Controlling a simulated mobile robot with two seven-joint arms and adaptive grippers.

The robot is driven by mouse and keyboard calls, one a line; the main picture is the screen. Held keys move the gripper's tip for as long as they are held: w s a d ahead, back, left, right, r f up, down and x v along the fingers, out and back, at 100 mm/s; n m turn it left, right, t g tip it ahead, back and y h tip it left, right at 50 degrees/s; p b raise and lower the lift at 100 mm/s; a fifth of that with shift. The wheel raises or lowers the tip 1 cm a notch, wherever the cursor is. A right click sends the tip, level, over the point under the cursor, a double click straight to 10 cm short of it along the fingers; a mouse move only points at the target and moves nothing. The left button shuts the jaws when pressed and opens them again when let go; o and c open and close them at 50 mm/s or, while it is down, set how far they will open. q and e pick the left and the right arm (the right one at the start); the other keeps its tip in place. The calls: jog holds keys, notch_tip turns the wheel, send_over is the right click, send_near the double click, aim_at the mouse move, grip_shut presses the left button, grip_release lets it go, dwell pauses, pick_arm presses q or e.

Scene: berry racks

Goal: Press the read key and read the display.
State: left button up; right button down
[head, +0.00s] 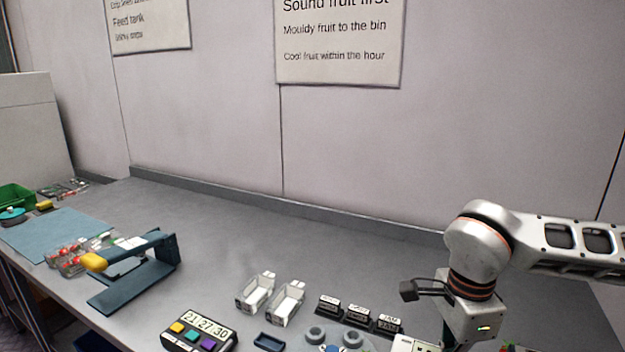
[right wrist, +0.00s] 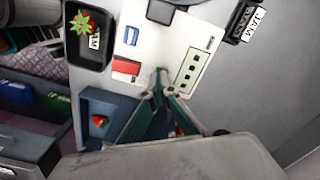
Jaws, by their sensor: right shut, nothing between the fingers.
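A white instrument (right wrist: 150,52) lies under my right gripper in the right wrist view. It has a pale green display (right wrist: 188,72) with several dark square marks and no digits I can make out. A red and white patch (right wrist: 126,70) and a small blue-framed patch (right wrist: 131,36) are on its face; I cannot read a key label. My right gripper (right wrist: 165,90) is shut and empty, its tips over the instrument between the red patch and the display; I cannot tell whether they touch it. In the head view only a white edge of the instrument (head: 405,344) shows. My left gripper is out of view.
A black tray (right wrist: 88,58) holding a strawberry is beside the instrument, and a blue tray (right wrist: 90,125) holds another. A timer (head: 200,331) reads 21:27:30. White punnets (head: 285,300) and black labelled blocks (head: 357,314) stand nearby. The bench's back is clear.

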jog(key=shift+r+p, duration=1.5)
jog(key=shift+r, duration=0.7)
notch_tip(320, 180, up, 3)
jog(key=shift+r+p, duration=0.2)
jog(key=shift+p, duration=1)
